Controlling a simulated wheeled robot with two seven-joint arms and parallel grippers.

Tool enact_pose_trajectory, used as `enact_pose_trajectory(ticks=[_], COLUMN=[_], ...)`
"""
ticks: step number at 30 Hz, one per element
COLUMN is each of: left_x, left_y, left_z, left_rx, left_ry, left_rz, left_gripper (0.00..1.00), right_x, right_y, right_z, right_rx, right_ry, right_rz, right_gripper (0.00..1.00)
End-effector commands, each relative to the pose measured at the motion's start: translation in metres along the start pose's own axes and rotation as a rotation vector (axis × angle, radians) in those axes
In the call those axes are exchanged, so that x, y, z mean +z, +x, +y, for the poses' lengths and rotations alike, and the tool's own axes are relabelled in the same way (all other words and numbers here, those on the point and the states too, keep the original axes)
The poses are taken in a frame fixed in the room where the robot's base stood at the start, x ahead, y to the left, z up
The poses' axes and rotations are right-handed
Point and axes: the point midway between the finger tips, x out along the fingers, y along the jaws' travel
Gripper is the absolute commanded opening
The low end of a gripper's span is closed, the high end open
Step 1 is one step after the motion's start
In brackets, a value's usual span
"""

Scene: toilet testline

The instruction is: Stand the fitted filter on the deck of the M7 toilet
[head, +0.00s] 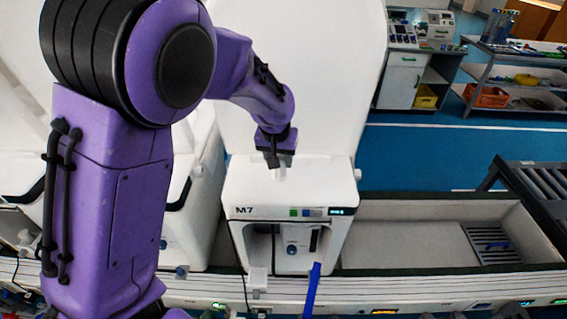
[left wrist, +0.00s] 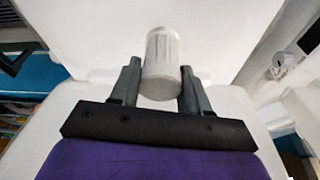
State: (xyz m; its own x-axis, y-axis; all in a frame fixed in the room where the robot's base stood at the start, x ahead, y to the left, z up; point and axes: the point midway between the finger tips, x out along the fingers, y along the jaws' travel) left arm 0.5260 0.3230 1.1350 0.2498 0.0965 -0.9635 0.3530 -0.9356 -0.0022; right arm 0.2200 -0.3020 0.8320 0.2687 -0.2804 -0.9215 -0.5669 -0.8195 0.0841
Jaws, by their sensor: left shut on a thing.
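The M7 toilet (head: 255,205) is a white unit labelled M7, with small green and blue buttons and a lit display on its front edge. Its flat white deck shows behind that edge. My left gripper (head: 278,166) is over the deck in the head view. In the left wrist view my left gripper (left wrist: 158,88) is shut on the filter (left wrist: 163,62), a pale, whitish cylinder held between the two fingers. In the head view the filter is mostly hidden by the gripper. I cannot tell whether its base touches the deck. My right gripper is not in view.
A similar white unit (head: 190,220) stands to the left of M7. An open grey-white bay (head: 400,245) lies to the right. A tall white panel (head: 320,80) rises behind the deck. A blue handle-like object (head: 312,285) stands before M7.

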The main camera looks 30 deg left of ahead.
Motion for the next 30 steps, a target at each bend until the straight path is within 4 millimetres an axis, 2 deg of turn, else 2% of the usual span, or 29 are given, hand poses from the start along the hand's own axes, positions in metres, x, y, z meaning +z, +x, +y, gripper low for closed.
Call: enact_pose_trajectory(ticks=[3,6,18,19,21,30], left_x=[0.003,0.006,0.008,0.008,0.008,0.007], left_y=[0.022,0.035,0.041,0.041,0.041,0.038], left_z=[-0.001,0.001,0.003,0.002,0.002,0.001], left_rx=[-0.001,0.001,0.002,0.002,0.002,0.001], left_ry=[0.002,0.005,0.006,0.006,0.005,0.004], left_rz=[-0.005,-0.003,-0.001,-0.001,-0.001,0.0], left_gripper=[0.14,0.14,0.14,0.56,0.72,0.72], right_x=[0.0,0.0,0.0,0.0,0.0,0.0], right_y=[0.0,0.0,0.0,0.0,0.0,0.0], right_z=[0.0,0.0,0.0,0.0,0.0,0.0], right_rx=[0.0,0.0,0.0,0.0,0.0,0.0], right_ry=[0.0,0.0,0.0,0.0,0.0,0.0], right_rz=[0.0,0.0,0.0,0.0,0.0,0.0], right_gripper=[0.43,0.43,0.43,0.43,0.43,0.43])
